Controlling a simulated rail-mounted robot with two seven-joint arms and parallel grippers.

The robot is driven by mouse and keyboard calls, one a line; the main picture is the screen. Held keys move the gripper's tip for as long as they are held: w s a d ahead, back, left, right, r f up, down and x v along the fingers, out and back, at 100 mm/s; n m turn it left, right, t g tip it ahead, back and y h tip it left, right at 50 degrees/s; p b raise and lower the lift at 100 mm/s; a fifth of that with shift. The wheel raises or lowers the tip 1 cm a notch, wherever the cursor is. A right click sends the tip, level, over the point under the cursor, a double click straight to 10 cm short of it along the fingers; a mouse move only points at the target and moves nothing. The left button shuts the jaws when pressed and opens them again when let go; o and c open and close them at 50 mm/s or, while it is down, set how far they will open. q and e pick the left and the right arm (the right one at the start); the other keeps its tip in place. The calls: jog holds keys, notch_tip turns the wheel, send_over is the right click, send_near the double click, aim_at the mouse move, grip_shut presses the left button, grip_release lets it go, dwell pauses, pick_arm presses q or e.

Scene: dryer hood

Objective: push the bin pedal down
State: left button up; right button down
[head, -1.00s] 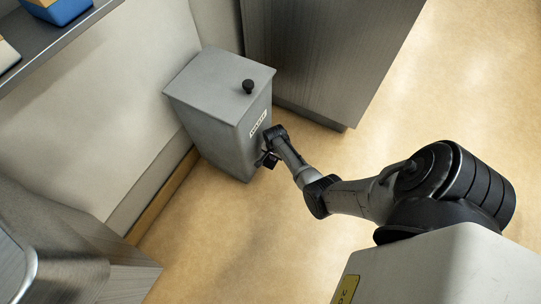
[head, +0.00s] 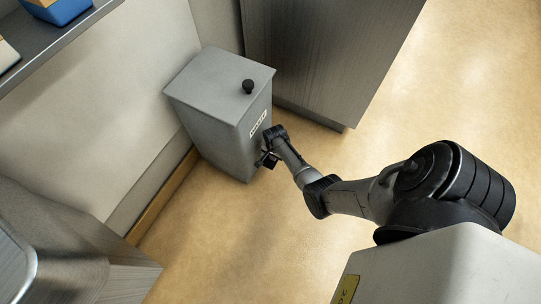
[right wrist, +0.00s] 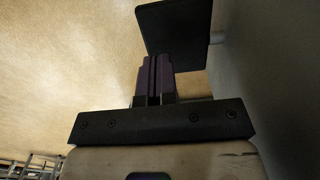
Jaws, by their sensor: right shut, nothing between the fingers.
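The grey bin (head: 205,120) stands upright on the floor against the wall, its lid down, with a black knob (head: 248,87) on top and a label on its side. My right gripper (head: 266,160) is low beside the bin's front. In the right wrist view its fingers (right wrist: 155,62) are shut together and empty. The black pedal plate (right wrist: 183,28) lies beyond the fingertips, joined by a short rod to the grey bin side. The fingers overlap the pedal in the picture; I cannot tell whether they touch it. In the head view the pedal cannot be told from the gripper. My left gripper is out of view.
A dark metal cabinet (head: 325,55) stands behind and right of the bin. A shelf (head: 60,45) with a blue container (head: 58,10) is at upper left. Metal furniture (head: 75,250) is at lower left. The tan floor (head: 255,245) in front is clear.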

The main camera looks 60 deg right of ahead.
dwell(0.6)
jog(key=shift+f, duration=0.6)
jog(key=shift+f+b, duration=0.35)
jog(key=shift+f, duration=0.25)
dwell(0.4)
jog(key=shift+s+f, duration=0.1)
